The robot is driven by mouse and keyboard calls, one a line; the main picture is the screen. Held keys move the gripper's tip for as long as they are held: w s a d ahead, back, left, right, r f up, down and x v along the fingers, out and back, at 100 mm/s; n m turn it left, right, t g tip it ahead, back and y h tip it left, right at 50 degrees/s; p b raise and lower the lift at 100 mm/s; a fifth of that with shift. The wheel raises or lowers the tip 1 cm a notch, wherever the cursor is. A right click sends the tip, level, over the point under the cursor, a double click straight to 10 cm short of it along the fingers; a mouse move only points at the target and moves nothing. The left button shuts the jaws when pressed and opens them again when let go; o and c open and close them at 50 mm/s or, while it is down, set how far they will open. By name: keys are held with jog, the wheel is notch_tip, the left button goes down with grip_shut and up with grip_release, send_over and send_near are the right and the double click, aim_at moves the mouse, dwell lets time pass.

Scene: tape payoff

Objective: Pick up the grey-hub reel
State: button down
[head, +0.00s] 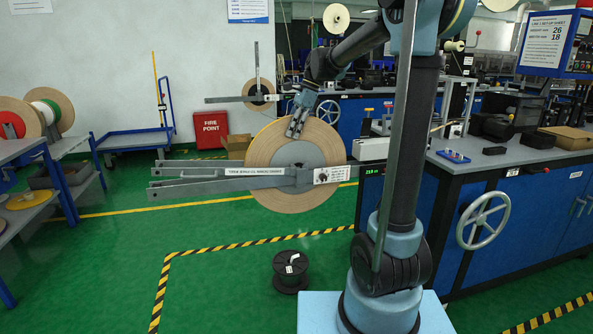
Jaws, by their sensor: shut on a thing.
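The grey-hub reel (308,155) is a large tan disc with a grey centre, standing upright in the middle of the head view. My gripper (296,127) comes down from above over the reel's upper face and is shut on it near the top of the grey hub. The fingertips are small in this view. A grey metal payoff arm (215,183) with a printed label crosses in front of the reel's lower half and hides part of it. I cannot tell whether the reel is still seated on its spindle.
A black spool (290,272) stands on the green floor below the reel. A workbench (465,170) with a handwheel (483,220) is close on the right. Racks at left hold a red-centred reel (12,125) and others. A blue trolley (135,140) stands at the back; floor at front left is clear.

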jog(key=shift+r, duration=0.15)
notch_tip(320, 180, up, 28)
dwell(1.0)
jog(key=shift+a, duration=0.1)
dwell(0.4)
